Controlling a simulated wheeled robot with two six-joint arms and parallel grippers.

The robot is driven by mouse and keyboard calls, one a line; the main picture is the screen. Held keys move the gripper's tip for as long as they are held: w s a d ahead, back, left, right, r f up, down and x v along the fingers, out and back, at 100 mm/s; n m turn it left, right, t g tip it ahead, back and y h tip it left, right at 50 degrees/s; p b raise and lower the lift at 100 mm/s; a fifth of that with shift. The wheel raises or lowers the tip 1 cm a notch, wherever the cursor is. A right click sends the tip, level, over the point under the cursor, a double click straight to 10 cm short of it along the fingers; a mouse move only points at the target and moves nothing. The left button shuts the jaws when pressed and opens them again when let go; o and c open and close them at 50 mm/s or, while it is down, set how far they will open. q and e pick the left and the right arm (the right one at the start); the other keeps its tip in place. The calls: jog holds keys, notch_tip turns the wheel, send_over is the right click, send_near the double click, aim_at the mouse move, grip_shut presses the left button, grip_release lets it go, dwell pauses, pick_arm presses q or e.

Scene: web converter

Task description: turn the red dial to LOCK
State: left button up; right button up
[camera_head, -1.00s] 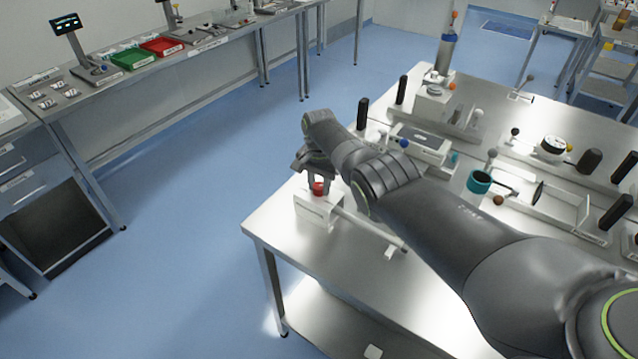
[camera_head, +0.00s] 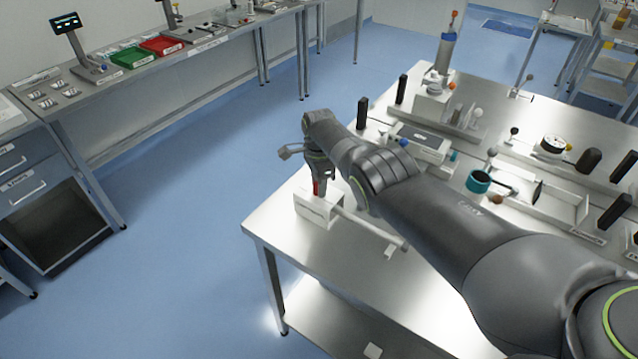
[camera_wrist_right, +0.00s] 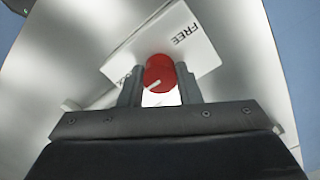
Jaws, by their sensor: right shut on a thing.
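The red dial (camera_head: 316,188) stands on a white block (camera_head: 313,211) at the near left corner of the metal table. My right gripper (camera_head: 319,186) points down over the block, shut on the dial. In the right wrist view the round red dial (camera_wrist_right: 158,70) sits between the two fingers of my right gripper (camera_wrist_right: 159,88), with a pale pointer mark at its lower left. The white label plate (camera_wrist_right: 188,40) beside it reads FREE. My left gripper is not in view.
A white bar (camera_head: 372,230) runs from the block toward the right. Several fixtures with black posts and a teal ring (camera_head: 479,181) stand farther back on the table. A side bench (camera_head: 150,72) with trays is at the upper left.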

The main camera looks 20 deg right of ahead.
jog(key=shift+w+r, duration=0.15)
dwell(0.3)
jog(key=o, duration=0.7)
jog(key=shift+o, duration=1.3)
notch_tip(320, 180, up, 5)
jog(key=p, duration=0.3)
jog(key=shift+r, duration=0.15)
notch_tip(320, 180, up, 12)
jog(key=b, duration=0.2)
